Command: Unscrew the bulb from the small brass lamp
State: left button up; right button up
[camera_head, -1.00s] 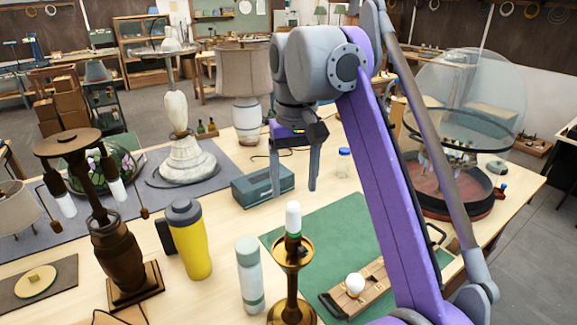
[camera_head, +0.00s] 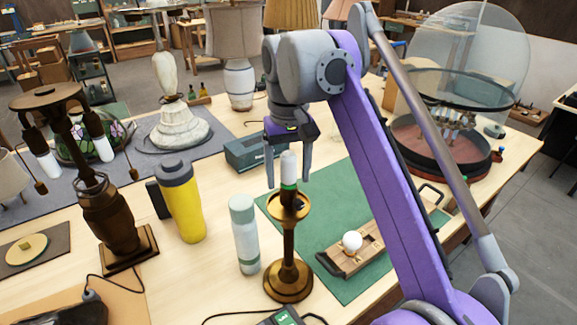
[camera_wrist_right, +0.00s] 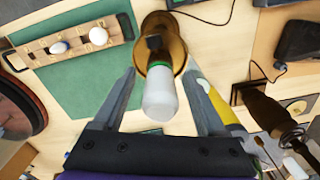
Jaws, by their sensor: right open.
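The small brass lamp (camera_head: 289,245) stands upright on the table at the left edge of a green mat. Its white tubular bulb (camera_head: 288,168) points up from a socket with a green band; the bulb also shows in the right wrist view (camera_wrist_right: 159,98). My right gripper (camera_head: 288,182) is open, its two fingers hanging down on either side of the bulb in the head view. In the right wrist view the bulb lies between the spread fingers (camera_wrist_right: 162,82), with gaps on both sides. I see no contact. My left gripper is not in view.
A pale green bottle (camera_head: 244,235) and a yellow tumbler (camera_head: 184,205) stand left of the lamp. A wooden tray (camera_head: 338,262) with a round white bulb (camera_head: 352,241) lies on the green mat (camera_head: 335,205). A dark brown lamp (camera_head: 110,220) stands further left.

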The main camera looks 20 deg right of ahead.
grip_shut()
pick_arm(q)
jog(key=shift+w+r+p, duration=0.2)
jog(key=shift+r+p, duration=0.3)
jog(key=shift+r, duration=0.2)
pick_arm(e)
jog(key=n, duration=0.3)
jog(key=shift+r, duration=0.15)
jog(key=n, duration=0.3)
jog(key=shift+p, duration=0.3)
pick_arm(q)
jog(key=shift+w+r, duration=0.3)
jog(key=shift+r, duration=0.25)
pick_arm(e)
jog(key=shift+n, duration=1)
